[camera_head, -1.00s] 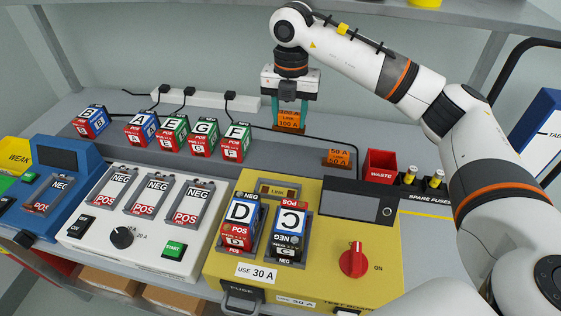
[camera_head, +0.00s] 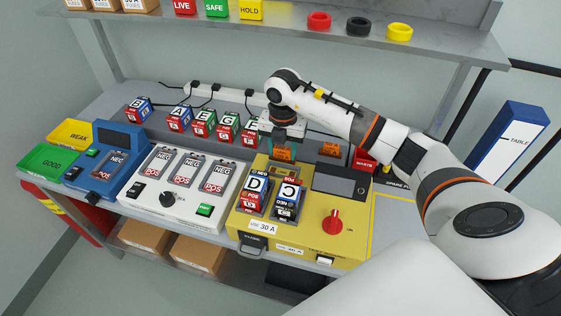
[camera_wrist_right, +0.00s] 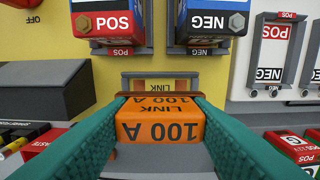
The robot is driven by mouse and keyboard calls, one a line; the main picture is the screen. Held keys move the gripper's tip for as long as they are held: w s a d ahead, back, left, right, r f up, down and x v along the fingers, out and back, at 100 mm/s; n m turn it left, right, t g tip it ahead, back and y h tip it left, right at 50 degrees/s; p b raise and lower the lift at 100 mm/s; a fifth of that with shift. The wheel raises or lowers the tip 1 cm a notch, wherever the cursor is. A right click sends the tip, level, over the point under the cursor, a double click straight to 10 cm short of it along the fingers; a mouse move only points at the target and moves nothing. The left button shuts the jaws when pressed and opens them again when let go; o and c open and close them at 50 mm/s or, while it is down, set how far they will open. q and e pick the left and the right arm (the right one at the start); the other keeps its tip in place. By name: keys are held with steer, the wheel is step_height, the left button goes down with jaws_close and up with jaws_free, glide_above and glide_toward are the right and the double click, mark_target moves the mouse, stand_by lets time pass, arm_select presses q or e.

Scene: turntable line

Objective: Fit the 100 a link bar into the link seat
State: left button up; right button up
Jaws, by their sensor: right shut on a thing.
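The orange 100 A link bar (camera_head: 281,154) is held between the green fingers of my right gripper (camera_head: 284,152). In the right wrist view the bar (camera_wrist_right: 160,122) spans between both fingers (camera_wrist_right: 160,118), its label upside down. The link seat (camera_head: 284,171) is a grey-framed recess labelled LINK at the back of the yellow test board (camera_head: 310,228). In the wrist view the seat (camera_wrist_right: 160,75) lies just beyond the bar, with the bar covering its near part. I cannot tell whether the bar touches the board. My left gripper is not in view.
Batteries D (camera_head: 252,196) and C (camera_head: 287,201) stand in the board just in front of the seat. A grey display box (camera_head: 340,182) is to its right. Another orange link (camera_head: 331,149) and the red waste bin (camera_head: 365,160) are behind. Several lettered batteries line the back left.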

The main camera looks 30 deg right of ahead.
mark_target(282, 161)
steer(key=shift+f, duration=0.8)
step_height(282, 161, down, 3)
steer(key=shift+a+r+p, duration=0.1)
steer(key=shift+p, duration=0.45)
steer(key=shift+f, duration=0.4)
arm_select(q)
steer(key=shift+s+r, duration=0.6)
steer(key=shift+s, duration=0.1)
arm_select(e)
steer(key=shift+f, duration=0.1)
steer(key=o, duration=0.7)
steer(key=shift+f, duration=0.1)
steer(key=o, duration=0.5)
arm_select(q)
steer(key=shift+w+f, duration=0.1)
